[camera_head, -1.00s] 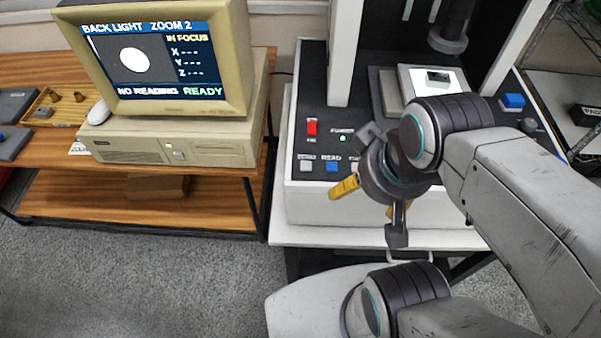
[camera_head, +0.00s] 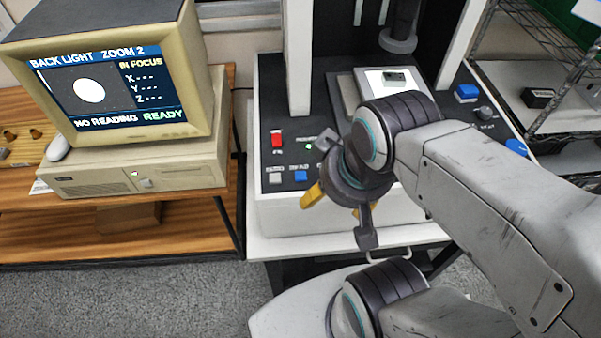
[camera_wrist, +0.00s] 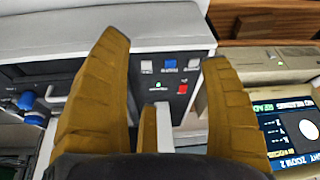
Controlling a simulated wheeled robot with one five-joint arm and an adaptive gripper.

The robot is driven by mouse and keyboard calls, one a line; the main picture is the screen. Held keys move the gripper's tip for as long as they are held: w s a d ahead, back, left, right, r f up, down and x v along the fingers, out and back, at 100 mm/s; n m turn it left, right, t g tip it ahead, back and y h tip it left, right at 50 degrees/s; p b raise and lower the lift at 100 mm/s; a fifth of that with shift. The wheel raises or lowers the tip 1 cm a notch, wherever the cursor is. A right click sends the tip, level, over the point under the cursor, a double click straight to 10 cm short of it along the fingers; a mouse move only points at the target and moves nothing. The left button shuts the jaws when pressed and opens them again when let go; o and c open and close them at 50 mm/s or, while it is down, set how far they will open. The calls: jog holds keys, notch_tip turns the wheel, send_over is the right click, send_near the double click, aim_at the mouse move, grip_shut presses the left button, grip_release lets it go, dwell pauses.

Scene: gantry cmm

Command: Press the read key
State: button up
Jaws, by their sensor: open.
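The read key is a small blue key (camera_head: 301,176) in the row on the front-left of the machine's dark panel, with its label partly legible. In the wrist view the blue key (camera_wrist: 170,64) shows between my two yellow fingers, beyond their tips, with a pale key on each side. My gripper (camera_head: 335,204) is open and empty, tilted, in front of the panel's front edge in the head view. No contact with the key shows.
A red switch (camera_head: 277,139) and a lit green lamp (camera_head: 308,146) sit behind the keys. A monitor (camera_head: 105,80) at left reads "NO READING READY". A blue knob (camera_head: 467,91) is at the panel's right. A stage plate with a small dark part (camera_head: 394,77) lies behind my arm.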

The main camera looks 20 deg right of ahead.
grip_shut()
dwell(0.5)
dwell(1.3)
